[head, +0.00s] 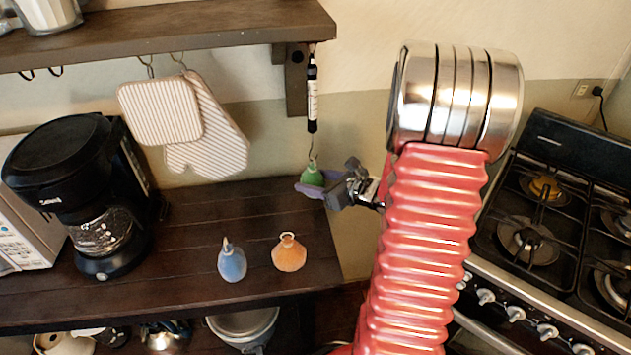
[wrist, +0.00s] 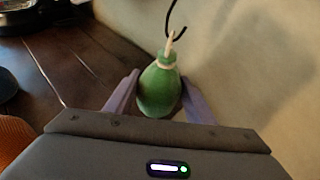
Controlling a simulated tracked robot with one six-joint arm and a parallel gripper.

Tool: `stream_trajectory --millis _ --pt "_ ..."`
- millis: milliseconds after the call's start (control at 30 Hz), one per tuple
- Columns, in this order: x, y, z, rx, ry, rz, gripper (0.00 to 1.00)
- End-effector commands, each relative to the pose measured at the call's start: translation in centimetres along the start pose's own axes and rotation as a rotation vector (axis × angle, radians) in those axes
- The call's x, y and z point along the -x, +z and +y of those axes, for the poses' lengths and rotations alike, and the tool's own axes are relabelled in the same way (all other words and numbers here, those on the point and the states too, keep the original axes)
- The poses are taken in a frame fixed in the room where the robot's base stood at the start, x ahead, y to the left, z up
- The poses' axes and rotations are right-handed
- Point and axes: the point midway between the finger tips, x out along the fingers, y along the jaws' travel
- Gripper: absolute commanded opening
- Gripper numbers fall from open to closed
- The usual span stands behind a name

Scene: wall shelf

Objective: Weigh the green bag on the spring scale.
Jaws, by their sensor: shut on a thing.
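The green bag (head: 312,174) is at the lower end of the spring scale (head: 312,95), which hangs from the shelf bracket. In the wrist view the green bag (wrist: 160,88) sits between the two purple fingers of my gripper (wrist: 160,98), which is shut on it. Its tied neck points up, and the dark hook (wrist: 174,20) of the scale meets its pale loop; I cannot tell whether the hook passes through. In the head view my gripper (head: 312,186) is at the bag, just beyond the counter's right end. The scale's reading is too small to tell.
A blue bag (head: 232,263) and an orange bag (head: 289,253) stand on the dark counter (head: 190,225). A coffee maker (head: 85,190) is at left. Striped mitts (head: 205,135) hang under the shelf (head: 170,35). A stove (head: 550,220) is at right.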

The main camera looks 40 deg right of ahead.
Motion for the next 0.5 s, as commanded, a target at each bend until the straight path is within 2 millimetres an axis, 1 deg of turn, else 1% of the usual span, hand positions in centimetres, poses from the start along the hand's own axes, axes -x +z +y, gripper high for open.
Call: stream_trajectory --millis 500 --pt "0.86 0.94 -0.29 0.0 -0.002 -0.001 0.17"
